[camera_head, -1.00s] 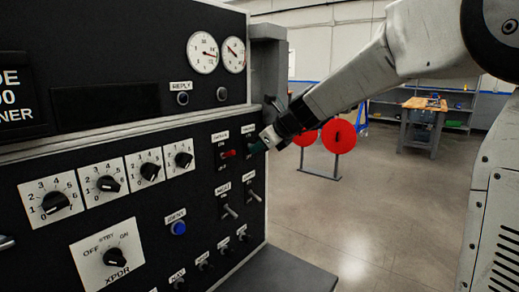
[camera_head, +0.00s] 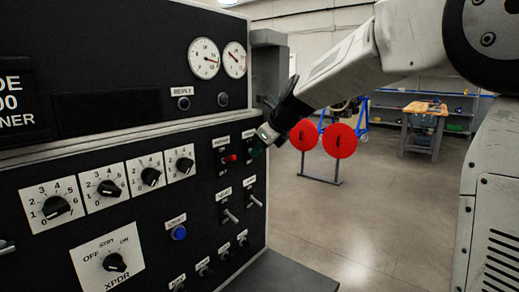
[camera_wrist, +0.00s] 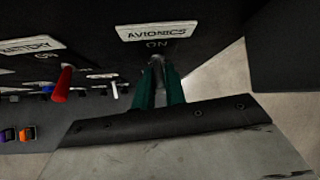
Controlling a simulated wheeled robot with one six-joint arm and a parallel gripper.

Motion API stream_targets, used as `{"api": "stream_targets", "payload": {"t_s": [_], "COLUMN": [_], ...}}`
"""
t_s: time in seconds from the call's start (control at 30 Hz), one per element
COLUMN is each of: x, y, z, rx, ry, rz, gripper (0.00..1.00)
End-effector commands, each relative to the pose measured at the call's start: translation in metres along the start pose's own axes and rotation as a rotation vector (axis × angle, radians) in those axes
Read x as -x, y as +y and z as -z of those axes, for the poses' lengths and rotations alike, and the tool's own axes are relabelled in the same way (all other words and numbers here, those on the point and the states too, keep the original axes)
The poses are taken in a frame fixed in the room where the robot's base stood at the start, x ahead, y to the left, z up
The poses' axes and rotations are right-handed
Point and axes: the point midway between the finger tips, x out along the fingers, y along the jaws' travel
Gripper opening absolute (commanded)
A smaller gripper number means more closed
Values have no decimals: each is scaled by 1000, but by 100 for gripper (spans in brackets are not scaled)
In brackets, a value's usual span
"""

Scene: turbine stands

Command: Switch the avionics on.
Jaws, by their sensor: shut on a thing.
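The avionics switch sits under a white AVIONICS label (camera_wrist: 157,31) with ON printed below it in the wrist view. My gripper (camera_wrist: 160,82) has its green fingers closed around the switch's metal lever (camera_wrist: 157,64), just below the ON mark. The fingers hide most of the lever, so its exact position is unclear. In the head view my gripper (camera_head: 257,149) is at the upper right of the black panel, and the arm comes down from the upper right. The red-tipped battery switch (camera_head: 230,158) is just left of it and also shows in the wrist view (camera_wrist: 64,84).
Two metal toggle switches (camera_head: 230,215) are below on the panel. Rotary knobs (camera_head: 56,207) and a blue button (camera_head: 179,232) are further left. A grey post (camera_head: 270,80) stands behind the panel's right edge. Open floor and red discs (camera_head: 339,141) lie to the right.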

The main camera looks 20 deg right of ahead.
Motion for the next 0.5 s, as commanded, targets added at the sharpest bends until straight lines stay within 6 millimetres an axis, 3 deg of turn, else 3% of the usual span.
{"api": "stream_targets", "payload": {"t_s": [0.03, 0.1, 0.37, 0.5], "x": [2, 2, 1, 10], "y": [-2, -2, -1, -1], "z": [-2, -2, -1, -1], "rx": [1, 1, 1, 0], "ry": [-5, -4, -2, -3], "rz": [6, 5, 2, 3], "gripper": [15, 34, 34, 34]}}
